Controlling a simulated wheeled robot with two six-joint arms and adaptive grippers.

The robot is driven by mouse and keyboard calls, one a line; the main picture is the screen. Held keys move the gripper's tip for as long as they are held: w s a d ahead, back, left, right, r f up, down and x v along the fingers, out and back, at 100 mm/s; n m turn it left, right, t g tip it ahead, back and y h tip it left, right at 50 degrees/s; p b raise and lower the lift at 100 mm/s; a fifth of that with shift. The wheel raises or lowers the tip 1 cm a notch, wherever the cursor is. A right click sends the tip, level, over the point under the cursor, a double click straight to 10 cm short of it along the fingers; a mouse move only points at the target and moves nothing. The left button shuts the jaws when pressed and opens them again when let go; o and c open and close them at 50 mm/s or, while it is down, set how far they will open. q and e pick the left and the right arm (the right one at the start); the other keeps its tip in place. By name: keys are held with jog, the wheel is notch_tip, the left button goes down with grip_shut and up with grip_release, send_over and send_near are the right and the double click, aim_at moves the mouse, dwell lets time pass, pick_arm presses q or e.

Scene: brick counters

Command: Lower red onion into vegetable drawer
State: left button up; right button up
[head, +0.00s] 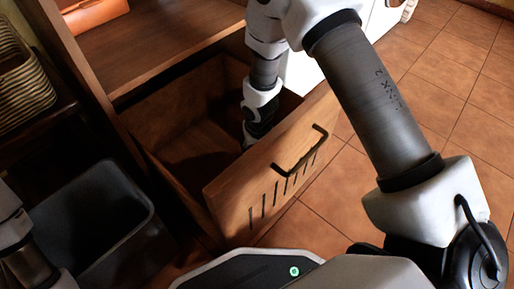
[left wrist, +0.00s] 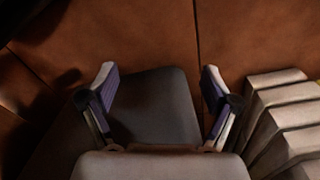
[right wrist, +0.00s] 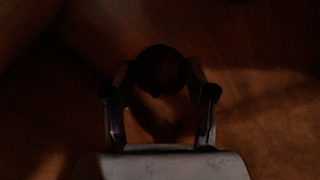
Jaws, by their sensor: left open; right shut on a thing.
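The wooden vegetable drawer (head: 262,176) is pulled open, with a black handle and slots in its front. My right arm reaches down into it in the head view; its gripper is hidden there behind the drawer front and the arm. In the right wrist view my right gripper (right wrist: 160,92) is shut on a dark round thing, the red onion (right wrist: 160,68), low inside the drawer. The picture is too dark to tell whether the onion touches the drawer floor. My left gripper (left wrist: 158,88) is open and empty above the tiled floor, away from the drawer.
A dark bin (head: 85,222) stands on the floor left of the drawer. A striped basket (head: 22,85) sits on a shelf at the far left. An orange item (head: 95,12) lies on the wooden surface above. Tiled floor (head: 440,75) is clear at the right.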

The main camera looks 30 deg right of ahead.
pick_arm(q)
jog(key=shift+w+f+b, duration=0.25)
jog(key=shift+f+b, duration=0.35)
jog(key=shift+f, duration=0.2)
pick_arm(e)
jog(key=shift+f, duration=0.8)
pick_arm(q)
jog(key=shift+w+f+b, duration=0.2)
jog(key=shift+f+b, duration=0.4)
jog(key=shift+b, duration=0.05)
pick_arm(e)
jog(key=shift+f, duration=1.15)
jog(key=shift+f, duration=0.2)
pick_arm(q)
jog(key=shift+f, duration=0.1)
pick_arm(e)
jog(key=o, duration=1.2)
jog(key=shift+o, duration=0.2)
